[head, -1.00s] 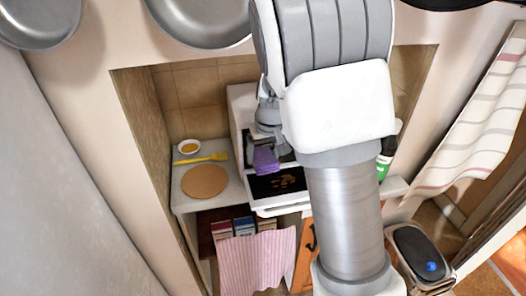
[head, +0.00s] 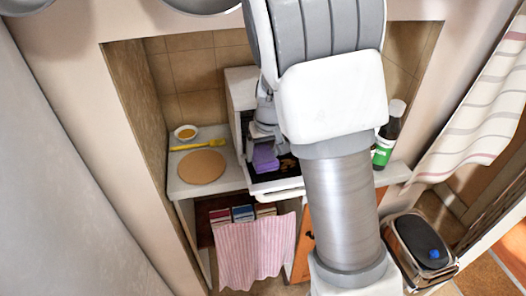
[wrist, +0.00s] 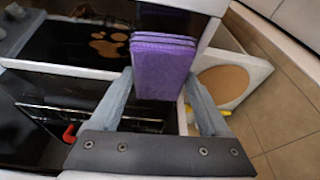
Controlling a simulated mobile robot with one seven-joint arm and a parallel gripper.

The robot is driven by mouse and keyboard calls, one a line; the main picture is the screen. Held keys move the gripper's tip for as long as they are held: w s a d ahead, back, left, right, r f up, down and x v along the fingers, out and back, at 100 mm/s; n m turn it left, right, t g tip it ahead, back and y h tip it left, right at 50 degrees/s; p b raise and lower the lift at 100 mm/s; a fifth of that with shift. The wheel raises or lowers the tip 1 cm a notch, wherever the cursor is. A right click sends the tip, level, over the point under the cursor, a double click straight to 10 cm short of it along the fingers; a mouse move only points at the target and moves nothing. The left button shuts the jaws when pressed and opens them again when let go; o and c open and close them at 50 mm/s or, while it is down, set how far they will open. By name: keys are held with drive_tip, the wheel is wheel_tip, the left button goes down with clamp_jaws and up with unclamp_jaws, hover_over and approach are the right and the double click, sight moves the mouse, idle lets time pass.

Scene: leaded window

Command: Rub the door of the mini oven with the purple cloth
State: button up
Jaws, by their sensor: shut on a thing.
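My gripper (wrist: 158,84) is shut on the folded purple cloth (wrist: 164,62), which sticks out past the fingertips. In the head view the cloth (head: 265,159) hangs below my gripper (head: 263,143), over the left part of the lowered door. The mini oven (head: 236,92) is white and stands in the niche, partly hidden by my arm. Its door (head: 262,185) is folded down flat, with dark glass in a white frame. Brown stains (wrist: 108,46) mark the glass, which also shows in the wrist view (wrist: 62,42). I cannot tell whether the cloth touches the glass.
Left of the oven, the counter holds a round board (head: 202,167), a yellow utensil (head: 200,145) and a small bowl (head: 185,132). A pink striped towel (head: 255,250) hangs below the counter.

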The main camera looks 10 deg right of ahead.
drive_tip(key=shift+s+f+b, duration=0.1)
drive_tip(key=shift+f+b, duration=0.7)
drive_tip(key=shift+f, duration=0.05)
drive_tip(key=shift+d+r+b, duration=0.1)
drive_tip(key=shift+d+b, duration=0.75)
drive_tip(key=shift+d, duration=1)
drive_tip(key=shift+d+f+b, duration=0.15)
drive_tip(key=shift+d+b, duration=0.55)
drive_tip(key=shift+d, duration=0.55)
drive_tip(key=shift+d+f+b, duration=0.15)
drive_tip(key=shift+d+b, duration=0.5)
drive_tip(key=shift+d, duration=0.55)
drive_tip(key=shift+d+b, duration=0.4)
drive_tip(key=shift+d, duration=0.6)
drive_tip(key=shift+a+r+p, duration=0.15)
drive_tip(key=shift+a, duration=0.7)
drive_tip(key=shift+a+r+p, duration=0.1)
drive_tip(key=shift+a+p, duration=0.05)
drive_tip(key=shift+a, duration=0.65)
drive_tip(key=shift+a+f+p, duration=0.2)
drive_tip(key=shift+a+p, duration=0.35)
drive_tip(key=shift+a, duration=3.1)
drive_tip(key=shift+r, duration=0.1)
